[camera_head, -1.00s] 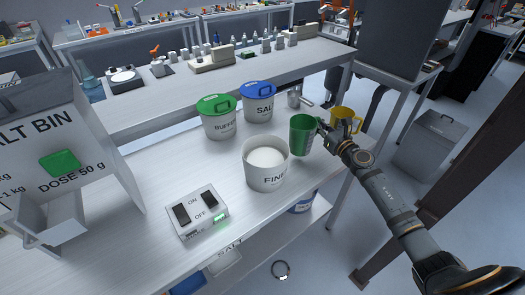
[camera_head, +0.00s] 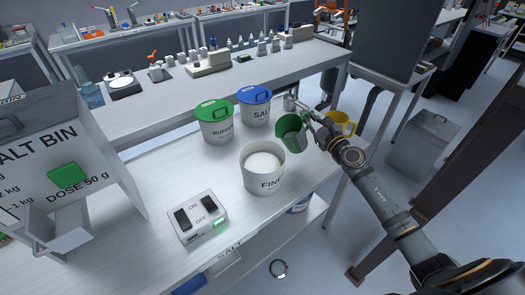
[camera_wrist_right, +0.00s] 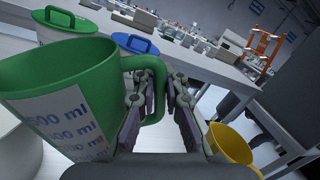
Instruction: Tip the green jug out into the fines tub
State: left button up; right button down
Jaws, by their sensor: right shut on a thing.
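The green jug (camera_head: 291,133) is tilted, its mouth leaning left toward the fines tub (camera_head: 263,183), and hangs beside and above the tub's right rim. The tub is an open white bucket with white contents near its top. My right gripper (camera_head: 314,123) is shut on the jug's handle; in the right wrist view the fingers (camera_wrist_right: 160,95) close around the handle of the green jug (camera_wrist_right: 70,95), which bears a millilitre scale. I cannot see anything flowing from the jug. My left gripper is not in view.
A yellow jug (camera_head: 341,123) stands right of my gripper. The green-lidded buffer tub (camera_head: 215,125) and blue-lidded salt tub (camera_head: 254,108) stand behind the fines tub. A switch box (camera_head: 198,217) and the salt bin (camera_head: 65,160) are to the left.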

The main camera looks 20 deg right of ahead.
aim_at(297, 116)
jog(key=r+p, duration=0.1)
jog(key=a+r+n+p, duration=0.1)
jog(key=r, duration=0.1)
jog(key=a+r+n+p, duration=0.1)
jog(key=shift+s+a+r, duration=0.15)
jog(key=shift+s+r, duration=0.2)
jog(key=shift+r, duration=0.05)
jog(key=shift+s+a+n, duration=0.1)
jog(key=shift+a+n, duration=0.1)
jog(key=shift+n, duration=0.1)
jog(key=shift+s+a+f+n, duration=0.1)
jog(key=shift+a+n, duration=0.1)
jog(key=shift+n, duration=0.1)
jog(key=shift+a+n+t+b, duration=0.3)
jog(key=shift+n, duration=0.2)
jog(key=shift+s+a+r+n+y+b, duration=0.2)
jog(key=shift+a+r+n+y+b, duration=0.15)
jog(key=shift+n, duration=0.35)
jog(key=shift+a+n, duration=0.2)
jog(key=shift+n, duration=0.1)
